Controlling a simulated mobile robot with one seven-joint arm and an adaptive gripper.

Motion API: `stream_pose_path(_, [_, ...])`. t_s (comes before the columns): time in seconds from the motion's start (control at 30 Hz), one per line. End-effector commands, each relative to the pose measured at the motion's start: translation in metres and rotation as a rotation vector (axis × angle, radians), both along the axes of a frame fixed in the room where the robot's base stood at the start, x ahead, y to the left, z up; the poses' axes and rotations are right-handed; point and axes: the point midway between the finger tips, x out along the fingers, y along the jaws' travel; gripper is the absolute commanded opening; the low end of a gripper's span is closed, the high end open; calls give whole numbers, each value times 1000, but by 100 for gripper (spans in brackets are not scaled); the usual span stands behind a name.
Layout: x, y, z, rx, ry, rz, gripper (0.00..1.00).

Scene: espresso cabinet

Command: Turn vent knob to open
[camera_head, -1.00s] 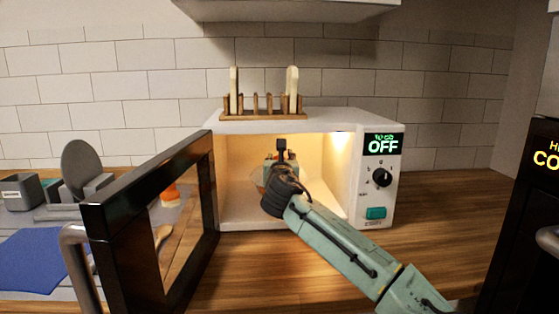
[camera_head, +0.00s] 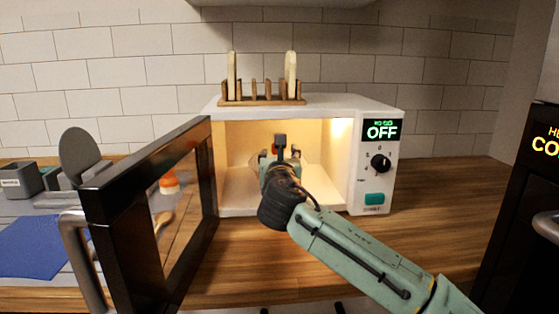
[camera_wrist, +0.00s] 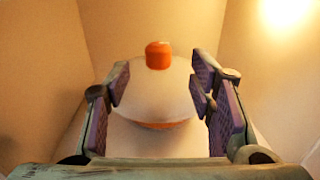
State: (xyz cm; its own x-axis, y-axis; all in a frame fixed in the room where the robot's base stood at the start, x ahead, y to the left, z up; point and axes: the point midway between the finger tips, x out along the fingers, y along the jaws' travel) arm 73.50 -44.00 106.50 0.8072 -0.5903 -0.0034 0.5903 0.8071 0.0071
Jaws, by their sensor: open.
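An orange vent knob (camera_wrist: 158,55) sits on top of a pale domed cover (camera_wrist: 150,90) inside the lit microwave (camera_head: 238,205). In the wrist view the knob is upright, centred, and beyond my gripper (camera_wrist: 160,80). The purple-padded fingers are open and spread to either side of the dome, with nothing held; whether they touch it I cannot tell. In the head view my gripper (camera_head: 280,158) is inside the microwave opening and largely hides the cover; only a bit of orange shows beside it.
The black-framed microwave door (camera_head: 150,215) stands open on the left. The control panel (camera_head: 376,165) with a dial reads OFF. A wooden rack (camera_head: 262,101) with toast stands on top. A blue mat (camera_head: 32,245) and grey containers lie at left. The counter at right is clear.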

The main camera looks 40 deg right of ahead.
Motion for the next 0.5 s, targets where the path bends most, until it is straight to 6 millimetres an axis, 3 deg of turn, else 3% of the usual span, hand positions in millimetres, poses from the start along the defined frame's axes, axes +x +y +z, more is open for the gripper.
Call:
stream_pose_path(0.2, [-23,16,0,1,1,-1,49])
stream_pose_path(0.5, [-26,19,0,1,0,0,49])
